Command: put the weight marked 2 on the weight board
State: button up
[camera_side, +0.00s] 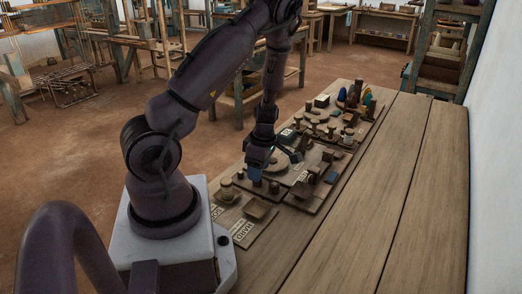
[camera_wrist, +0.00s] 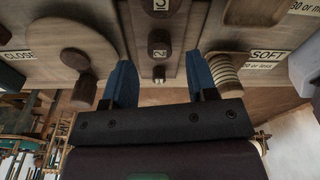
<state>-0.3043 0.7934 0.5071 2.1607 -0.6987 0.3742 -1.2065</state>
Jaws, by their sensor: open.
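My gripper (camera_wrist: 160,85) is open and points down, its two blue fingers apart with nothing held between them. In the wrist view, a small dark weight marked 2 (camera_wrist: 158,40) stands on a narrow wooden strip, between and just beyond the fingertips. Its pale tag is upside down. A piece with a tag marked 3 (camera_wrist: 160,5) is behind it, cut by the top edge. In the side view, my gripper (camera_side: 257,168) is low over the near part of the boards, beside small dark cylinders (camera_side: 274,187) whose marks are unreadable. I cannot tell which board is the weight board.
Left of the fingers is a round wooden disc (camera_wrist: 82,47) with a knob, by a CLOSE label. Several spools and cones (camera_side: 355,97) crowd the far boards. The table's right side (camera_side: 400,190) is clear.

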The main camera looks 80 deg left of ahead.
notch_tip(320, 180, up, 9)
jog(key=w, duration=0.1)
jog(key=w+d+r+m+t+h, duration=0.1)
jog(key=w+d+r+m+t, duration=0.1)
jog(key=d+r+m, duration=0.45)
jog(key=w+d+r+m+t+h, duration=0.1)
jog(key=w+d+r+m+t, duration=0.1)
jog(key=d+r+m, duration=0.45)
jog(key=s+d+r+m+t, duration=0.1)
jog(key=s+d+r+m, duration=0.2)
jog(key=m, duration=0.5)
jog(key=s+d+r+m+t+y, duration=0.1)
jog(key=s+d+r+m, duration=0.3)
jog(key=d+m, duration=0.3)
jog(key=shift+d+r+m+t, duration=0.2)
jog(key=shift+r+m+t, duration=0.2)
jog(key=shift+r+m, duration=0.25)
